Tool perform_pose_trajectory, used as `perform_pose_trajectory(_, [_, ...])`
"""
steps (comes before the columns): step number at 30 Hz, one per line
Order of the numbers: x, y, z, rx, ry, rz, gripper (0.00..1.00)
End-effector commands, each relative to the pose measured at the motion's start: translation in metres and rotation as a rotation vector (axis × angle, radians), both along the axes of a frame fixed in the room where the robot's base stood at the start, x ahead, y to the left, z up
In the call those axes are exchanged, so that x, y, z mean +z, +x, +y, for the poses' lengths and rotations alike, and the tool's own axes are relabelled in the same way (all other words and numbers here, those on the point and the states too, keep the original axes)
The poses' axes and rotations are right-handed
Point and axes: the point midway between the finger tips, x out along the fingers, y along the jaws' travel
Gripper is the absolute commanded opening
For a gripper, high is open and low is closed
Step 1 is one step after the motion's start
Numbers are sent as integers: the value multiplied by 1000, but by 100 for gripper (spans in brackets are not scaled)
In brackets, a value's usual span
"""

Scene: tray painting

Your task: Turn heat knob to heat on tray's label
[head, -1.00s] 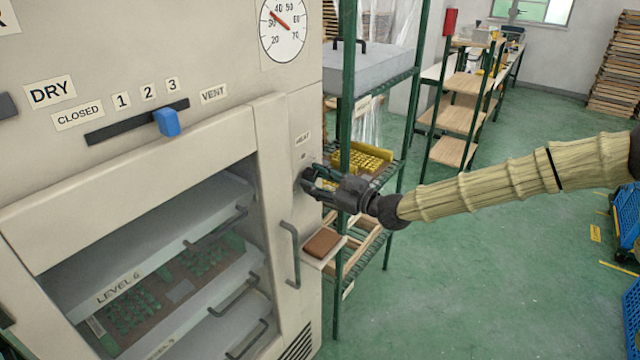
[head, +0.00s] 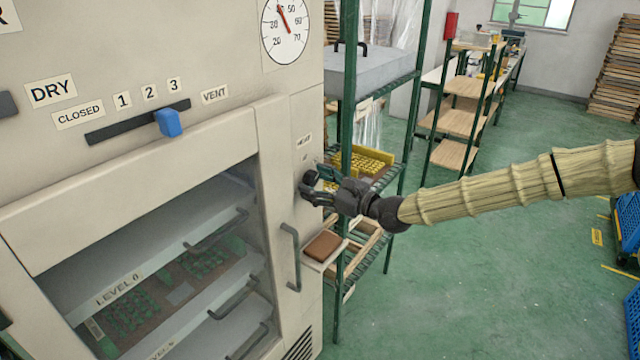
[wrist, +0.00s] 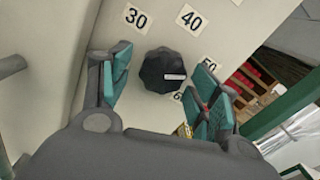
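The heat knob (wrist: 163,70) is black and many-sided, on the oven's side panel, with a white mark on its right. Number labels 30 (wrist: 137,17), 40 (wrist: 190,20) and 50 (wrist: 209,66) surround it; a 60 is partly hidden. My gripper (wrist: 161,88) has its teal-padded fingers on either side of the knob, with visible gaps. In the head view my gripper (head: 316,186) is at the panel, below the HEAT label (head: 304,140). The tray (head: 180,272) behind the oven window holds green pieces; a small label (head: 95,328) on it is unreadable.
The dial gauge (head: 285,28) has its red needle near 40. The blue vent slider (head: 168,122) sits near 3. A door handle (head: 291,255) is below my gripper. A green-framed shelf (head: 345,230) stands close to the right; open floor lies beyond.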

Motion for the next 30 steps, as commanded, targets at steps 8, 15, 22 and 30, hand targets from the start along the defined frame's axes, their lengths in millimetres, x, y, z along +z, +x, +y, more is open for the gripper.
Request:
perform_pose_trajectory(8, [0, 0, -2, -1, -1, 0, 63])
perform_pose_trajectory(15, [0, -10, -16, -3, 0, 1, 63])
perform_pose_trajectory(22, [0, -29, -42, -3, 1, 2, 63])
perform_pose_trajectory(30, [0, -51, -73, -3, 1, 0, 63])
